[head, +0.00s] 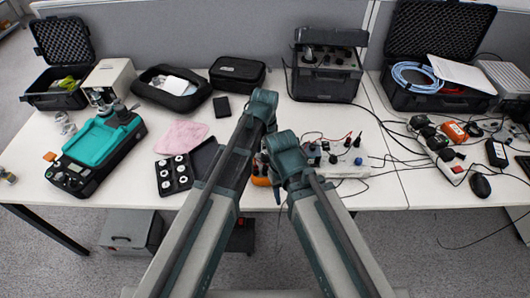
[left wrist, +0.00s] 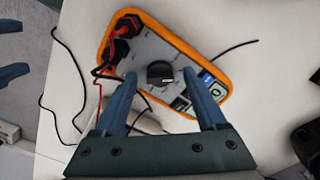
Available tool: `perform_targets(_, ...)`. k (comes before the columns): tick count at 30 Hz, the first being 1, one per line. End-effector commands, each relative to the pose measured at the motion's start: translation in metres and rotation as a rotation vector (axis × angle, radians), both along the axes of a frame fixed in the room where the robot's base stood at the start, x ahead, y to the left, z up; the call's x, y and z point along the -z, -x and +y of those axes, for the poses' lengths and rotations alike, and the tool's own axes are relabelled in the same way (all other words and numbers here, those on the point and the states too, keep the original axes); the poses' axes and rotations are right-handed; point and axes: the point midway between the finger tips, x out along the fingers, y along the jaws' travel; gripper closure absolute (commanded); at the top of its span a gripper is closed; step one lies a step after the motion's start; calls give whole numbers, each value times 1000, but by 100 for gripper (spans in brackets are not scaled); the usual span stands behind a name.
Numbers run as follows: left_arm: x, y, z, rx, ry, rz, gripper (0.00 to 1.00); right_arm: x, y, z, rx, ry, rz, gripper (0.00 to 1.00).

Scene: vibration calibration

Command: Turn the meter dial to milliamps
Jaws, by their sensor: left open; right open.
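The meter (left wrist: 190,45) has an orange case and a grey face in the left wrist view. Its black round dial (left wrist: 160,71) sits mid-face, with a light mark on it. Red and black plugs (left wrist: 124,36) are in one end. My left gripper (left wrist: 159,77) is open, its blue fingers on either side of the dial; I cannot tell whether they touch it. In the head view my arms mostly hide the meter (head: 261,180); the left gripper (head: 270,124) is above it. My right gripper (left wrist: 11,50) is open at the left edge of the left wrist view, apart from the meter.
Red and black leads (left wrist: 80,95) run beside the meter. In the head view, a black tray with white rings (head: 174,174) lies left, and a board with knobs (head: 345,165) stands right. A teal instrument (head: 100,145) is further left. Bare table shows at the front right.

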Motion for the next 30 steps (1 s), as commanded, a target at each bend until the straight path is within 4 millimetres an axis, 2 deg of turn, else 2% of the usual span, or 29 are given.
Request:
perform_targets(8,-33,0,0,0,0,0,26,-33,0,0,0,0,0,50)
perform_targets(24,-117,0,0,0,0,0,26,-117,0,0,0,0,0,50)
perform_targets(30,-134,0,0,0,0,0,26,-134,0,0,0,0,0,50)
